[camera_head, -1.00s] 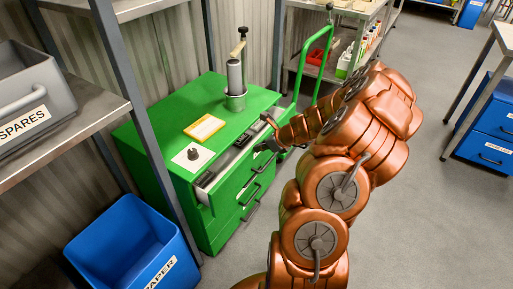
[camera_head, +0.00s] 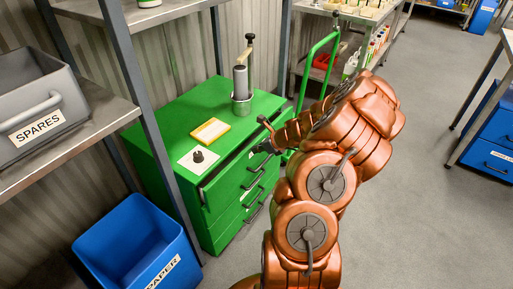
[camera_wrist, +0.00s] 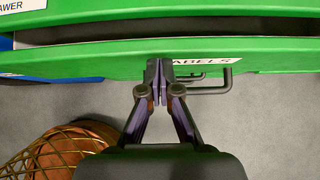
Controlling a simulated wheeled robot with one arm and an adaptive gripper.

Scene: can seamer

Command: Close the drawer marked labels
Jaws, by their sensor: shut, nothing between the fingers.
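The labels drawer (camera_head: 228,181) is the top drawer of the green cabinet (camera_head: 172,122) and stands slightly open. In the wrist view, a narrow dark gap shows between the cabinet edge (camera_wrist: 180,17) and the green drawer front (camera_wrist: 95,63). The label (camera_wrist: 205,60) reads "ABELS", its first letter hidden by my fingers. The black handle (camera_wrist: 218,82) sticks out just right of my fingers. My gripper (camera_wrist: 159,68) is shut and empty, its fingertips at the drawer front, seemingly touching it. In the head view, my gripper (camera_head: 262,148) is at the drawer's far part.
On the cabinet top stand a can seamer (camera_head: 242,85), a yellow-framed pad (camera_head: 210,131) and a white plate with a black knob (camera_head: 198,157). A blue paper bin (camera_head: 140,245) and a shelf with a grey spares bin (camera_head: 35,105) are at left. Open floor lies right.

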